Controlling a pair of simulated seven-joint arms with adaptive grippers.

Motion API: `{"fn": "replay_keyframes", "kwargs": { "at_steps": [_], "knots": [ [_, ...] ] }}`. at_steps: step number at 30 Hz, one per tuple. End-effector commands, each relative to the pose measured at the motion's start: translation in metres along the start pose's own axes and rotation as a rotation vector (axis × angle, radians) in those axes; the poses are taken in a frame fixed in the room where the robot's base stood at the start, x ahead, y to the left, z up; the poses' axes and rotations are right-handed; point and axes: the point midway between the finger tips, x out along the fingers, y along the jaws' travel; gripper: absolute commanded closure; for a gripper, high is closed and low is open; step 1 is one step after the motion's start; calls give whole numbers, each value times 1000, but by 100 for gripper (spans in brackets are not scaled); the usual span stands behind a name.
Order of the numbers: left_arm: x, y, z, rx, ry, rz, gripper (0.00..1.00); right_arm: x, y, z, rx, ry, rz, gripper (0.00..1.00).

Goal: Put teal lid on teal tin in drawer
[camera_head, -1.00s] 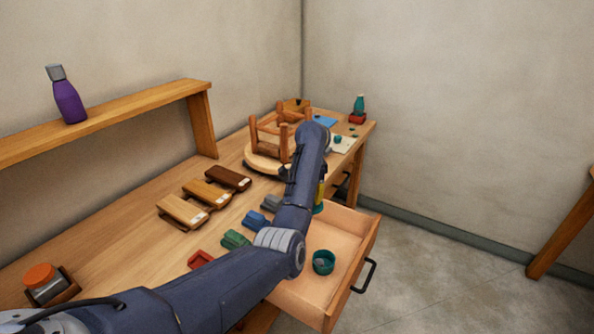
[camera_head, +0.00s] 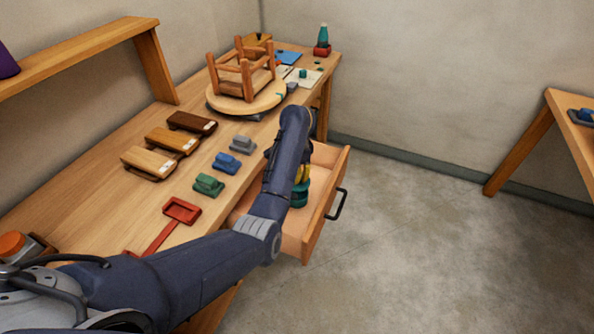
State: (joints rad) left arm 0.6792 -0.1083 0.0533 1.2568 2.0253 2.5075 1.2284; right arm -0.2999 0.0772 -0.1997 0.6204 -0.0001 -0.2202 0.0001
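My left arm reaches over the bench to the open wooden drawer (camera_head: 328,198). My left gripper (camera_head: 303,174) points down inside the drawer, mostly hidden behind my own forearm; a yellow part of it shows. Directly below it is the teal tin (camera_head: 299,200), standing in the drawer. A teal band at the top of this teal shape looks like the teal lid (camera_head: 301,186), at or on the tin's mouth. I cannot tell whether the lid is seated, or whether the fingers still grip it. My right gripper is not in view.
The bench holds a red tool (camera_head: 182,210), green (camera_head: 208,184), blue (camera_head: 227,162) and grey (camera_head: 243,144) blocks, and several wooden blocks on the left. A small stool (camera_head: 243,70) lies upturned on a round board (camera_head: 240,99). A black handle (camera_head: 341,204) juts from the drawer front.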

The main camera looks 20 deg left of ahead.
Motion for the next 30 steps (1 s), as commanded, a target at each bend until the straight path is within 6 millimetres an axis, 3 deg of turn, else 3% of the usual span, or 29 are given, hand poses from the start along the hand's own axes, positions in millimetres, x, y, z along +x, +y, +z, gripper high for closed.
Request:
{"fn": "replay_keyframes", "kwargs": {
  "at_steps": [15,30],
  "knots": [
    [37,0,0,-1,1,0,100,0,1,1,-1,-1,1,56],
    [46,0,0,-1,0,0,100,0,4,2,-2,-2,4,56]
  ]
}}
